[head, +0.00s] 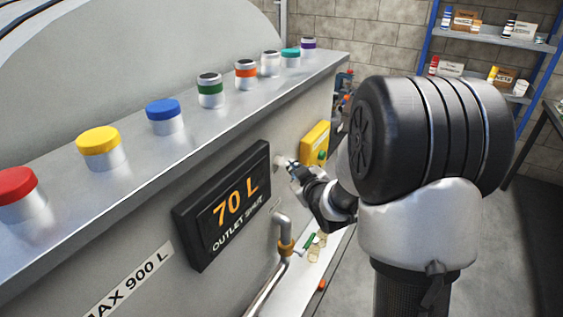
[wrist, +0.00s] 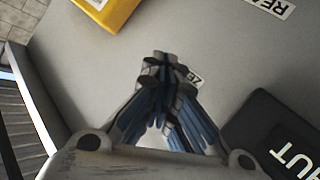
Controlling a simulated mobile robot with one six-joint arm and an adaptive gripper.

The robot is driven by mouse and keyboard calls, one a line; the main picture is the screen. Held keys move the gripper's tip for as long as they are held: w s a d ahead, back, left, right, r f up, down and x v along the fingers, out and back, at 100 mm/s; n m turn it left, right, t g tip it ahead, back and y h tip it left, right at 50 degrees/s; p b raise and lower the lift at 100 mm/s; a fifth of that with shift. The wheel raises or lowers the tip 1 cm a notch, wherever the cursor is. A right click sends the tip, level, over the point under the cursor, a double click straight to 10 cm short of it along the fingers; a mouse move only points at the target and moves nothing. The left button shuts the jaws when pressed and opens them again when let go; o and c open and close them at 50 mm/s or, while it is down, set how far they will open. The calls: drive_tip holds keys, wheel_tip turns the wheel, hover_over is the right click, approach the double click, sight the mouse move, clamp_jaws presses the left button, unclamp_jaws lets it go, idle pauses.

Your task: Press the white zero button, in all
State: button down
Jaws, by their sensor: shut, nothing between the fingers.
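The white zero button (head: 280,161) shows as a small pale knob on the grey tank front, between the display and the yellow box. My gripper (head: 293,168) is shut and empty, with its tips close beside the button; I cannot tell whether they touch it. The button is hidden by the fingers there. The dark display (head: 229,205) reads "70 L" and "OUTLET SHUT".
A yellow box (head: 315,141) with a green button is right of the white button. A pipe outlet (head: 284,228) sticks out below. Several capped jars, including a blue-capped one (head: 164,113), stand on the ledge above. Blue shelving (head: 490,37) stands behind; floor at right is open.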

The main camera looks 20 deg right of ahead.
drive_tip(key=shift+w+a+b, duration=0.3)
drive_tip(key=shift+b, duration=0.1)
drive_tip(key=shift+w+a+b, duration=0.3)
drive_tip(key=shift+w, duration=0.1)
idle(0.8)
idle(0.3)
drive_tip(key=shift+s+d, duration=0.6)
drive_tip(key=shift+s, duration=0.1)
drive_tip(key=s+d, duration=0.1)
drive_tip(key=s, duration=0.1)
drive_tip(key=s+d, duration=0.2)
idle(0.3)
drive_tip(key=shift+r, duration=0.1)
idle(0.6)
